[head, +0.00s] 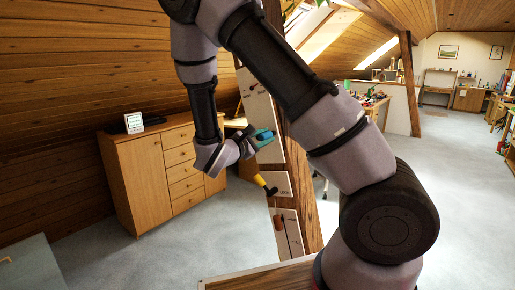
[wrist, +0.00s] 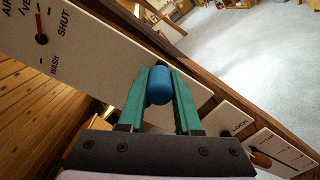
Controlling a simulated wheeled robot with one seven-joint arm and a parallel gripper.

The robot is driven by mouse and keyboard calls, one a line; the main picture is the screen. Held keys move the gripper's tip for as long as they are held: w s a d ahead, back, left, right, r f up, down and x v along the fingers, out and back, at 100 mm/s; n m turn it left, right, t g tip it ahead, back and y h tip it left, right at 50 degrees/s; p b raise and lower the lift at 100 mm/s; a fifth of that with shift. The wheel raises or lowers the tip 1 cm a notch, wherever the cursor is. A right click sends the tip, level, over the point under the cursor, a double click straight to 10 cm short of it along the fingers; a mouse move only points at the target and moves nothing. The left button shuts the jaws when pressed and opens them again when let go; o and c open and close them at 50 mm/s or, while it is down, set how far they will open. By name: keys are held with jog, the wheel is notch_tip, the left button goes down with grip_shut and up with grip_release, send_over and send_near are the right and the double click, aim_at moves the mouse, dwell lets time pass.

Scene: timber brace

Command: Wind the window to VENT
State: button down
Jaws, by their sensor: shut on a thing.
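My gripper (head: 263,136) is at the upper white panel on the timber post, with its teal fingers closed on a blue knob. In the wrist view my gripper (wrist: 163,72) has one finger on each side of the blue knob (wrist: 160,88). The rest of the crank is hidden behind the knob and fingers. The dial (wrist: 42,39) is at the upper left of the wrist view, with labels for VENT, SHUT and WASH and one cut-off label.
Below are a yellow handle (head: 265,184) on a small plate and an orange-brown handle (head: 278,223) on a lower panel; the orange-brown one also shows in the wrist view (wrist: 261,159). A wooden cabinet (head: 135,175) stands at left. Open floor (head: 450,190) lies right.

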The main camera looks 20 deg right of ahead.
jog(key=shift+w+a+r, duration=0.25)
jog(key=shift+w+r, duration=0.05)
jog(key=shift+r, duration=0.4)
jog(key=shift+c, duration=1.2)
grip_release()
jog(key=shift+f, duration=0.1)
jog(key=v, duration=0.7)
jog(key=shift+s+a, duration=0.15)
jog(key=shift+s, duration=0.05)
